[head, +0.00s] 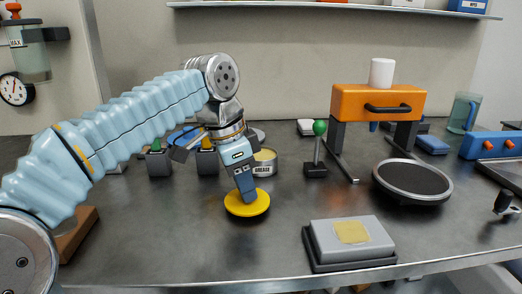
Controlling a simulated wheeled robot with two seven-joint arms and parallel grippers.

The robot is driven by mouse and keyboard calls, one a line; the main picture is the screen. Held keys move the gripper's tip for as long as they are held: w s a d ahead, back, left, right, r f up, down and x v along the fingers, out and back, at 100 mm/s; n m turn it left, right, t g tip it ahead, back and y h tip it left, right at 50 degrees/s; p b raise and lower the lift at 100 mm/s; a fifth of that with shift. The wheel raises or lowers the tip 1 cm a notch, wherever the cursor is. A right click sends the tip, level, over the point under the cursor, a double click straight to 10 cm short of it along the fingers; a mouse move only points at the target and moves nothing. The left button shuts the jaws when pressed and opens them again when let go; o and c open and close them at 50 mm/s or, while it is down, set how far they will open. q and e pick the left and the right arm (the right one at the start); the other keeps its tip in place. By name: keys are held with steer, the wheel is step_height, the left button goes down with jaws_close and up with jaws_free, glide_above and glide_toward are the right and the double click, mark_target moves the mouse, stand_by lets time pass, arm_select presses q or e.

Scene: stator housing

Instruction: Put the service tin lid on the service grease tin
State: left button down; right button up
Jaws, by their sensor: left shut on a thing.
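The service grease tin (264,163) is a small grey tin labelled "GREASE" with a yellowish inside, standing on the bench behind and to the right of my left gripper. The yellow round disc (262,207) looks like the service tin lid. My left gripper (246,196) points down and is shut on the lid's middle. The lid is in front of the tin and apart from it; I cannot tell whether it touches the bench. The tin's left side is partly hidden by the gripper. My right gripper is not in view.
Small grey blocks with green (157,146) and orange cones stand left of the gripper. A green-knobbed lever (319,130) is right of the tin. An orange press-like frame (350,103), a round dark plate (412,183) and a grey box (350,240) stand farther right.

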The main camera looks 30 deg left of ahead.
arm_select(q)
steer(key=shift+r+p, duration=0.55)
steer(key=shift+r, duration=2.45)
